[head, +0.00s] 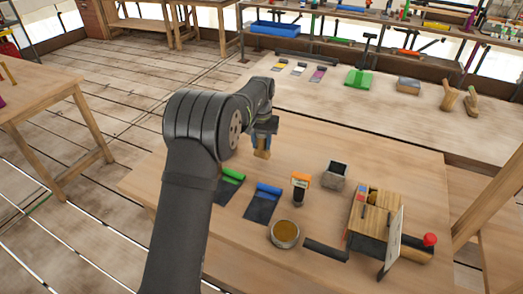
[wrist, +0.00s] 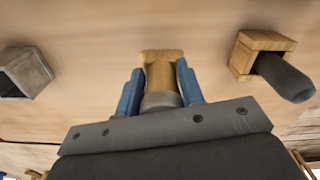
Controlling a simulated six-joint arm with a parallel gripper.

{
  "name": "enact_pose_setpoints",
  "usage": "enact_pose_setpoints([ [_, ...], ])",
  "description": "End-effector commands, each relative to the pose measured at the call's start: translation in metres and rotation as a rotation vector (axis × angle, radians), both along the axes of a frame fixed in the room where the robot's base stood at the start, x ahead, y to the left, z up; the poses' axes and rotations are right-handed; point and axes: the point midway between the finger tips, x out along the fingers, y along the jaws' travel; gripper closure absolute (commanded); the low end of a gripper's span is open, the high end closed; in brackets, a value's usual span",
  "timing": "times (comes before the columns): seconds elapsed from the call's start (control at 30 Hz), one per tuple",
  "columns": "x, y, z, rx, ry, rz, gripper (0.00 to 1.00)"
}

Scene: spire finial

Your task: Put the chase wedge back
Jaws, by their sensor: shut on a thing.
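My gripper (head: 263,139) is in the middle of the head view, past the bend of my arm. In the wrist view its two blue fingers (wrist: 159,88) are shut on a tool with a pale wooden head and a grey round part, which looks like the chase wedge (wrist: 161,66). Its wooden end (head: 262,154) points down below the fingers in the head view. I cannot tell whether it touches the table. A wooden block with a dark round handle (wrist: 262,55) lies to the right in the wrist view, apart from my gripper.
A grey open box (head: 334,177) stands right of my gripper, also in the wrist view (wrist: 27,72).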

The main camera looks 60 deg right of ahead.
Motion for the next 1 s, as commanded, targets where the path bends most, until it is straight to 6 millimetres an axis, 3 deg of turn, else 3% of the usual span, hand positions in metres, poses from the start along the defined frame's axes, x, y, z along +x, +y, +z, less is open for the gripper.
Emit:
enact_pose_setpoints([
  [0.23, -0.001, 0.001, -0.034, 0.001, 0.0, 0.0, 0.97],
  [0.6, -0.001, 0.0, -0.039, 0.0, 0.0, 0.0, 0.97],
  [0.63, -0.001, 0.0, -0.039, 0.0, 0.0, 0.0, 0.61],
  [0.7, -0.001, 0.001, -0.039, 0.0, 0.0, 0.0, 0.47],
  [0.73, -0.001, 0.001, -0.039, 0.0, 0.0, 0.0, 0.43],
  [1.0, -0.001, 0.0, -0.038, 0.0, 0.0, 0.0, 0.43],
])
